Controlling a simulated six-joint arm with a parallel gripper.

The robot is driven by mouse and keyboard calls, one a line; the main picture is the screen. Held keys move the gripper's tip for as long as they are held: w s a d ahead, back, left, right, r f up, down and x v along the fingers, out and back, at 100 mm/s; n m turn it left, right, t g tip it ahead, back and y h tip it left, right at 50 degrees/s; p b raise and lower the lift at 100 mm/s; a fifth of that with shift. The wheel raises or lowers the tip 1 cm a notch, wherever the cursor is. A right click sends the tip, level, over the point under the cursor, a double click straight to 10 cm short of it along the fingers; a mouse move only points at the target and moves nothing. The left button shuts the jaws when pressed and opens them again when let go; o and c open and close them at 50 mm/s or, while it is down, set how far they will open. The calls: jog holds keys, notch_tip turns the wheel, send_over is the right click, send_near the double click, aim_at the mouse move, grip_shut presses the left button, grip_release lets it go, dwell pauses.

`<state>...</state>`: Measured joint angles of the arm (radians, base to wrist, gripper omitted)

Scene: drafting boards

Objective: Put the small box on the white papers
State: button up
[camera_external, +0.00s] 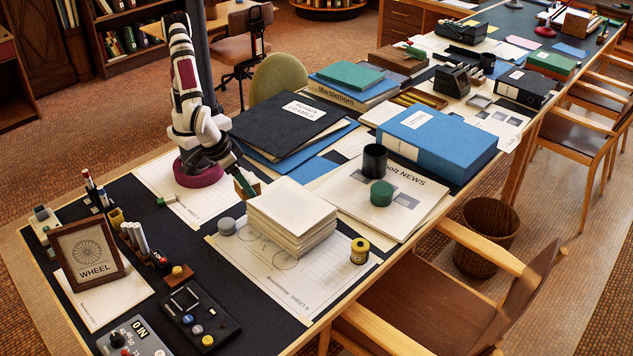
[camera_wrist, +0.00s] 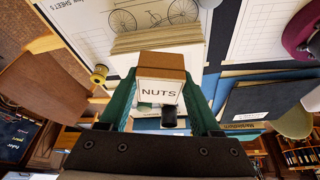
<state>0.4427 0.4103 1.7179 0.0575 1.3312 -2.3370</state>
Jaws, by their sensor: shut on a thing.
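The small box (camera_wrist: 161,63) is brown with a white label reading "NUTS". My gripper (camera_wrist: 160,82) is shut on it, with a green finger on each side. In the external view the box (camera_external: 255,188) is partly hidden by a green finger of my gripper (camera_external: 246,186). It is at the far left side of the stack of white papers (camera_external: 291,212). The stack also shows just beyond the box in the wrist view (camera_wrist: 152,36). I cannot tell whether the box touches the desk.
A black cup (camera_external: 375,160), a green round container (camera_external: 381,193) and a yellow spool (camera_external: 360,250) stand right of the stack. A grey round item (camera_external: 227,226) is on its left. A dark folder (camera_external: 290,122) and a blue binder (camera_external: 437,142) lie farther back.

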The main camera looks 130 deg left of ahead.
jog(key=s+a+r+n+g, duration=0.1)
jog(key=s+a+r+n, duration=0.1)
jog(key=n, duration=0.1)
send_near(292, 202)
jog(key=shift+s+a+f, duration=0.2)
jog(key=shift+a+f, duration=0.25)
jog(key=shift+a, duration=0.35)
jog(key=shift+w+a+f, duration=0.1)
jog(key=shift+a+f, duration=0.05)
jog(key=shift+f, duration=0.95)
jog(key=shift+w+a+f, duration=0.1)
jog(key=shift+a+f, duration=0.05)
jog(key=shift+f, duration=0.95)
jog(key=o, duration=1.4)
jog(key=shift+f, duration=0.1)
